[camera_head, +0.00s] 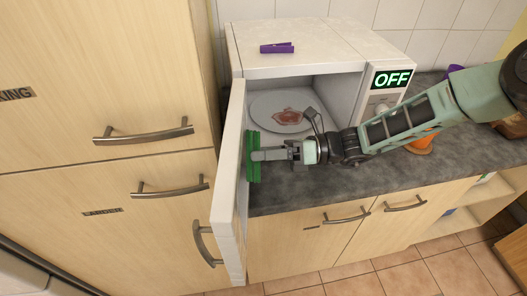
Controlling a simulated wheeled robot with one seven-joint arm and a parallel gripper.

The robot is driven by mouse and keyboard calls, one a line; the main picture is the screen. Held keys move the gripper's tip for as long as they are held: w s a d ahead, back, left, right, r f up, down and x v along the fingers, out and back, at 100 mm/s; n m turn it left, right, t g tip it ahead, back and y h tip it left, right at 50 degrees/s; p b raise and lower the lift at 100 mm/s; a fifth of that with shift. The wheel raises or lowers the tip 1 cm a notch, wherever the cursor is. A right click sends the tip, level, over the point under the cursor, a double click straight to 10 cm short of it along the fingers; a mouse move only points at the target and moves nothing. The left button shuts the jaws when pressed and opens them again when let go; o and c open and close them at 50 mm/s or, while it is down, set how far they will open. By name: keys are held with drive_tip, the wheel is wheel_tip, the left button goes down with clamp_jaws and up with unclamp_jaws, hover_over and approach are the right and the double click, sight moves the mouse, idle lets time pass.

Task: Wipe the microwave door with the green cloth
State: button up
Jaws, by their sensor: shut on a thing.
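The white microwave (300,50) stands on the counter with its display reading OFF. Its door (230,170) is swung wide open toward me, at the left. The green cloth (252,158) is upright against or very close to the inner face of the door; I cannot tell if it touches. My gripper (264,155) reaches in from the right and is shut on the cloth; the fingertips are partly hidden by it. Inside the microwave lies a plate (262,104) with a reddish-brown patch (288,117) on it.
A purple clip-like object (277,47) lies on top of the microwave. An orange object (420,145) stands on the grey counter (300,186) behind my arm. Tall wooden cabinets (100,80) with handles stand close on the left. The counter in front of the microwave is clear.

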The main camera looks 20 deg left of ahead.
drive_tip(key=shift+s+d+p, duration=0.35)
drive_tip(key=shift+s+d, duration=0.1)
drive_tip(key=shift+s, duration=0.25)
drive_tip(key=shift+s+d+p, duration=0.3)
drive_tip(key=shift+s+d, duration=0.1)
drive_tip(key=shift+s, duration=0.3)
drive_tip(key=shift+s+d+p, duration=0.7)
drive_tip(key=shift+s+p, duration=0.05)
drive_tip(key=shift+s, duration=0.9)
drive_tip(key=shift+s+d+p, duration=0.7)
drive_tip(key=shift+s+p, duration=0.05)
drive_tip(key=shift+s, duration=0.95)
drive_tip(key=shift+s+d+p, duration=0.7)
drive_tip(key=shift+s+p, duration=0.05)
drive_tip(key=shift+s, duration=0.9)
drive_tip(key=shift+w+d, duration=0.1)
drive_tip(key=shift+v, duration=2.9)
drive_tip(key=shift+p+v, duration=0.35)
drive_tip(key=shift+v, duration=1.15)
